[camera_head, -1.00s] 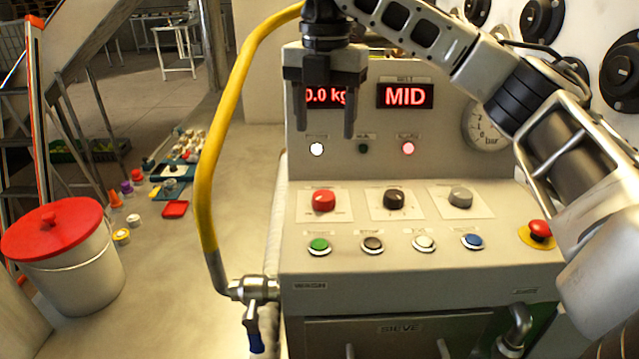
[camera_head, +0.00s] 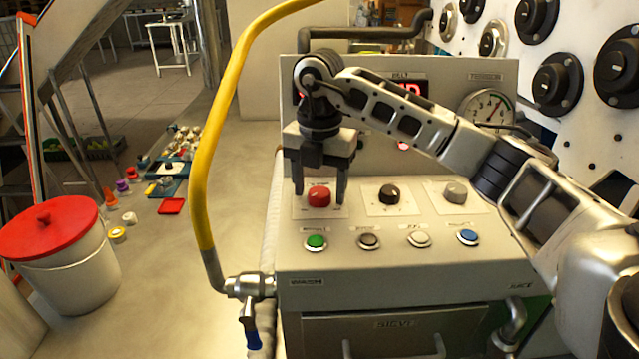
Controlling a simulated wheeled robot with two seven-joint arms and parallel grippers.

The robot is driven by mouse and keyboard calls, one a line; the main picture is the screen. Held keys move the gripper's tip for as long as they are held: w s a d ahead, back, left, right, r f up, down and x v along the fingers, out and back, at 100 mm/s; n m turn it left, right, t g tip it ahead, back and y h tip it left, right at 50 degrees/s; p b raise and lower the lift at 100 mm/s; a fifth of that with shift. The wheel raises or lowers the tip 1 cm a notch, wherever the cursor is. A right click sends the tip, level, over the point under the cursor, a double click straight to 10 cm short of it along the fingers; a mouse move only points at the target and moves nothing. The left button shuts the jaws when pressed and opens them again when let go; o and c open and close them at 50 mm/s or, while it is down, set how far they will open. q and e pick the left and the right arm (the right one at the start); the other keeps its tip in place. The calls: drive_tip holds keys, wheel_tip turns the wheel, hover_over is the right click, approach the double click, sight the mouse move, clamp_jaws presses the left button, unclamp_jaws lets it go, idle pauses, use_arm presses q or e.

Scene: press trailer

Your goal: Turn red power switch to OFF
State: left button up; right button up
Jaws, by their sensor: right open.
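The red power switch (camera_head: 319,196) is a round red knob on a white plate at the left of the control panel's upper row. My right gripper (camera_head: 320,190) points down over it with its jaws open. One finger shows on each side of the knob in the picture. I cannot tell whether the fingers touch it. The knob's label is too small to read. My left gripper is not in view.
A black knob (camera_head: 389,194) and a grey knob (camera_head: 455,192) stand to the right. Green (camera_head: 316,242), brown, white and blue (camera_head: 467,237) buttons line the row below. A yellow hose (camera_head: 208,150) runs along the panel's left side. A pressure gauge (camera_head: 487,108) sits behind.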

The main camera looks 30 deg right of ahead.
drive_tip(key=c, duration=1)
